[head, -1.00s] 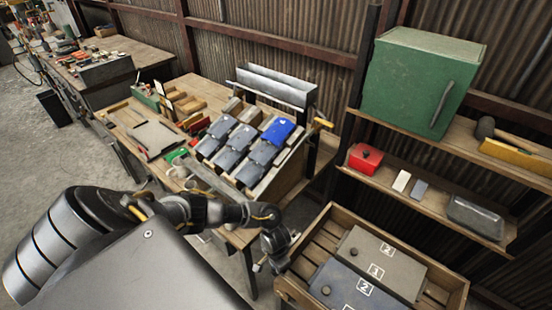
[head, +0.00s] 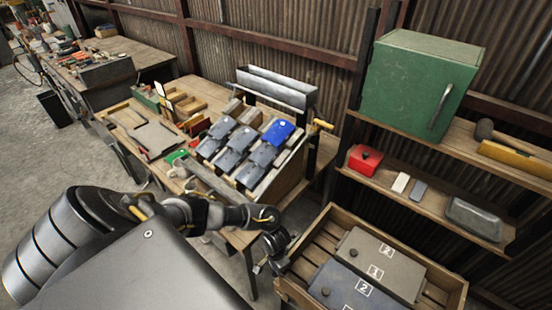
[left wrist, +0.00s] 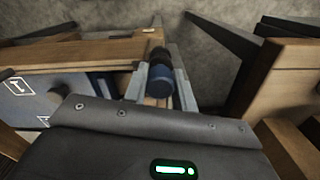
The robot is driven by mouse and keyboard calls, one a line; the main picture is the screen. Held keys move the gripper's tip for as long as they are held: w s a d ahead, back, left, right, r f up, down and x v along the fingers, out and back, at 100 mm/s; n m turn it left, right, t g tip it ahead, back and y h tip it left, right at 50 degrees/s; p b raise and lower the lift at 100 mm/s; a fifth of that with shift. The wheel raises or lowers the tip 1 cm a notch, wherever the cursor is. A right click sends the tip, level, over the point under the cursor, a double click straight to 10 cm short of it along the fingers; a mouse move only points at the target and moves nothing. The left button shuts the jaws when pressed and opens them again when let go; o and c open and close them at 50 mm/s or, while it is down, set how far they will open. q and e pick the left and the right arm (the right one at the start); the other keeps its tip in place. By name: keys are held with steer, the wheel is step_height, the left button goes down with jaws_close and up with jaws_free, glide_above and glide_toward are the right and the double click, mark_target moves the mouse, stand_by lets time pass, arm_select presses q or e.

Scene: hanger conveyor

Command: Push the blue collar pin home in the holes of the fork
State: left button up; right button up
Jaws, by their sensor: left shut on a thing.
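The blue collar pin (left wrist: 160,82) shows in the left wrist view as a short blue cylinder with a dark upper part. It sits between the two grey fingers of my left gripper (left wrist: 160,93), which is shut on it. In the head view my left gripper (head: 268,266) hangs low, close to the left corner of the wooden crate, and the pin cannot be made out there. I cannot pick out the fork or its holes in either view. My right gripper is in neither view.
The wooden crate (head: 452,303) holds numbered panels (head: 385,262) and also shows at left in the left wrist view (left wrist: 95,52). A workbench with a sloped rack of grey and blue pieces (head: 240,150) stands behind. A shelf (head: 440,203) is at right.

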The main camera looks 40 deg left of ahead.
arm_select(q)
steer(key=shift+f, duration=0.15)
stand_by(0.4)
steer(key=o, duration=1)
step_height(320, 180, up, 11)
steer(key=shift+f, duration=0.1)
steer(key=shift+d, duration=0.1)
stand_by(0.5)
